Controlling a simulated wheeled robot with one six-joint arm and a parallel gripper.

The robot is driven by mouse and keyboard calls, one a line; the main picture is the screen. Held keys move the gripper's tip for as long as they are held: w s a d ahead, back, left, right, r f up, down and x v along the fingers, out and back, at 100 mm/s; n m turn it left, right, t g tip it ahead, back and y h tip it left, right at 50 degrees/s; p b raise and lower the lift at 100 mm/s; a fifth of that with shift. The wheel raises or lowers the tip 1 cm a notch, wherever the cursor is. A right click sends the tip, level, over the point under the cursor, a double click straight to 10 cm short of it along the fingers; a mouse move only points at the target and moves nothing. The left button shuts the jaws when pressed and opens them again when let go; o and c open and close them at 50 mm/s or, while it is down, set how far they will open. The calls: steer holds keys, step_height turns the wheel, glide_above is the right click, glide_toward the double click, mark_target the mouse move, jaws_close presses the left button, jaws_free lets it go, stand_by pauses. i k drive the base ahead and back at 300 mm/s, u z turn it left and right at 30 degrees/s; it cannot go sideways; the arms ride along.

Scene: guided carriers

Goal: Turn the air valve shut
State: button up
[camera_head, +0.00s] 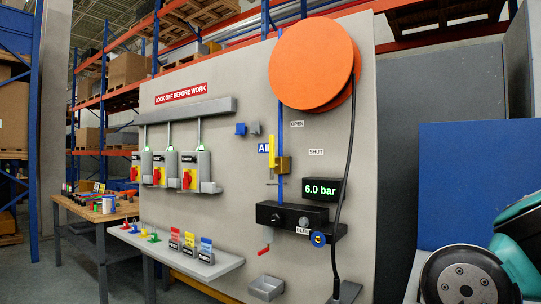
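The air valve (282,167) is a brass-coloured body on a blue vertical pipe (280,100), mounted on the grey panel. Its yellow handle (271,149) stands upright, in line with the pipe. An OPEN label (297,124) is up and to the right of the valve, and a SHUT label (316,152) is to its right. A blue AIR sign (263,148) is partly hidden behind the handle. A display (321,189) below right reads 6.0 bar. My gripper is not in view; only part of my arm shows at the lower right, well away from the valve.
An orange hose reel (313,65) juts out above the valve, its black hose (346,150) hanging to the right. A black box (298,219) sits below. Switch boxes (189,172) and a shelf of padlocks and tags (181,252) are left. A workbench (97,208) stands farther left.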

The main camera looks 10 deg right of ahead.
mark_target(272, 165)
steer(key=u, duration=0.2)
steer(key=i, duration=1)
steer(key=u, duration=0.3)
